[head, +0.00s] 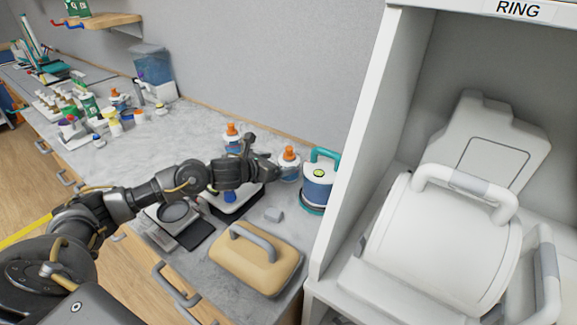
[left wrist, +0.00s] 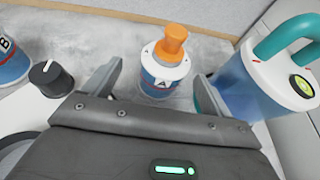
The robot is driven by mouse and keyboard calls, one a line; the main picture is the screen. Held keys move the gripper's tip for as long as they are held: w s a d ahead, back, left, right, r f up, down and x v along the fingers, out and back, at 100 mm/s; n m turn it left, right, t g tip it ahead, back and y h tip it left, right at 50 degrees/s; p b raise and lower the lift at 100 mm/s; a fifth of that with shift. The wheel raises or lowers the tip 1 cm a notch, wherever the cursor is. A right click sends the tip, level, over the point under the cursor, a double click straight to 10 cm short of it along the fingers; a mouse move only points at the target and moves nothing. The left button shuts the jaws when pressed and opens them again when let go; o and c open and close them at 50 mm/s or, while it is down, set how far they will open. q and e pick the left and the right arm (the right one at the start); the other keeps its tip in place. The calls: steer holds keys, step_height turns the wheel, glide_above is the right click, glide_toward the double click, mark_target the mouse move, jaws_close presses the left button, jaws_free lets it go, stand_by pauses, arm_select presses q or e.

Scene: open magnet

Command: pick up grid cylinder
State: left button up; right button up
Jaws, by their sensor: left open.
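A blue and white cylinder with a teal handle (head: 318,186) stands upright on the counter beside the cabinet; I see no clear grid on it. It also shows at the right of the left wrist view (left wrist: 262,88). My left gripper (head: 278,168) is open and empty, left of this cylinder. In the left wrist view a small bottle with an orange cap and an "A" label (left wrist: 165,72) shows between the fingers (left wrist: 157,85), apparently beyond them. The cylinder is outside the right finger, whose tip overlaps its lower edge. My right gripper is not in view.
A tan block with a grey handle (head: 255,258) lies at the counter's front. Another orange-capped bottle (head: 231,135) stands behind my arm. A white cabinet labelled RING (head: 350,150) closes off the right and holds a large white handled cylinder (head: 440,245). Several bottles crowd the far left.

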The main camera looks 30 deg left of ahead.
mark_target(285, 158)
arm_select(q)
steer(key=p+x, duration=0.1)
steer(key=x, duration=0.1)
steer(key=p+x, duration=0.1)
steer(key=x, duration=0.1)
steer(key=shift+w+d, duration=0.25)
steer(key=shift+d, duration=0.2)
steer(key=shift+w+f, duration=0.2)
steer(key=shift+f, duration=0.05)
steer(key=c, duration=1.2)
steer(key=shift+o, duration=0.2)
steer(key=shift+r+b, duration=0.4)
steer(key=shift+r, duration=0.4)
steer(key=s+r+b, duration=0.2)
steer(key=s+r, duration=0.9)
steer(key=s, duration=0.3)
steer(key=shift+a+r, duration=0.25)
steer(key=shift+a, duration=0.2)
